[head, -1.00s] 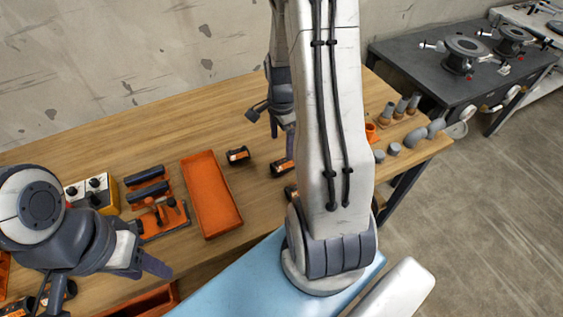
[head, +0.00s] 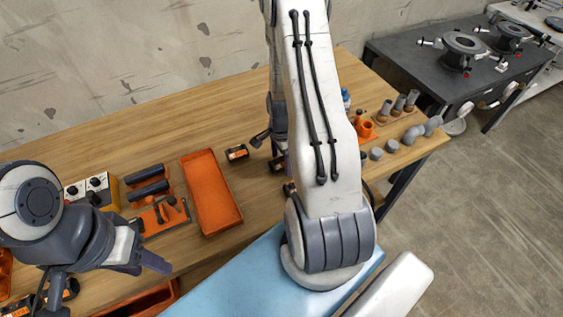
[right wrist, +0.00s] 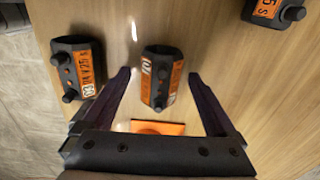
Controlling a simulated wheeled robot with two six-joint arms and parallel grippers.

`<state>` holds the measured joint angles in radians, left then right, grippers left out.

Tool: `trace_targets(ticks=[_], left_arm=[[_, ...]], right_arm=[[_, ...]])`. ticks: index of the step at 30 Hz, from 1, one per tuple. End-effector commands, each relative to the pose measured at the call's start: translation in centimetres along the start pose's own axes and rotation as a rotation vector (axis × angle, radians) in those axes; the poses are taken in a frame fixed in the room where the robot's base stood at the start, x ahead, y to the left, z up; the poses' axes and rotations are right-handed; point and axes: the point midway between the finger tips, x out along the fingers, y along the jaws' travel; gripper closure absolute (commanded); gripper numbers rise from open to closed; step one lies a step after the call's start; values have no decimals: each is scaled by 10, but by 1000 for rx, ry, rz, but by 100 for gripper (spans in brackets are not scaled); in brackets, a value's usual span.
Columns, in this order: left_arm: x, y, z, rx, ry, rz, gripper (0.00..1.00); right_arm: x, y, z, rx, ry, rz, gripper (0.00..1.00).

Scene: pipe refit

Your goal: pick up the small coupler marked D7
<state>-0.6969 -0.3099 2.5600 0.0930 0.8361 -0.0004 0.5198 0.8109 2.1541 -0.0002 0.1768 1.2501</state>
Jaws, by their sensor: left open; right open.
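A small dark coupler with an orange label (right wrist: 160,80) lies between the fingers of my right gripper (right wrist: 158,75) in the right wrist view. Its label is turned sideways and seems to read D7, but I cannot be sure. In the head view this coupler (head: 278,163) is partly hidden by my right gripper (head: 271,140). My left gripper (head: 150,261) is open and empty at the front left of the bench.
Another labelled coupler (right wrist: 80,70) lies close left of the right gripper, and a third (right wrist: 272,10) lies at the upper right. An orange tray (head: 211,193) stands left of the couplers on the wooden bench (head: 120,130). Grey pipe fittings (head: 393,146) stand at the right end.

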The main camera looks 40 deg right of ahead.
Motion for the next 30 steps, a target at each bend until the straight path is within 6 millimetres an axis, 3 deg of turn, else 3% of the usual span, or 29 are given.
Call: trace_targets(ticks=[3,9,10,11,23,30], left_arm=[[0,0,0,0,0,0,50],[0,0,0,0,0,0,50],[0,0,0,0,0,0,50],[0,0,0,0,0,0,50],[2,0,0,0,0,0,50],[8,-1,0,0,0,0,50]], right_arm=[[0,0,0,0,0,-1,7],[0,0,0,0,0,-1,84],[0,0,0,0,0,-1,95],[-1,0,0,0,0,-1,99],[-9,-1,0,0,1,-2,100],[-45,2,-1,2,2,-5,100]])
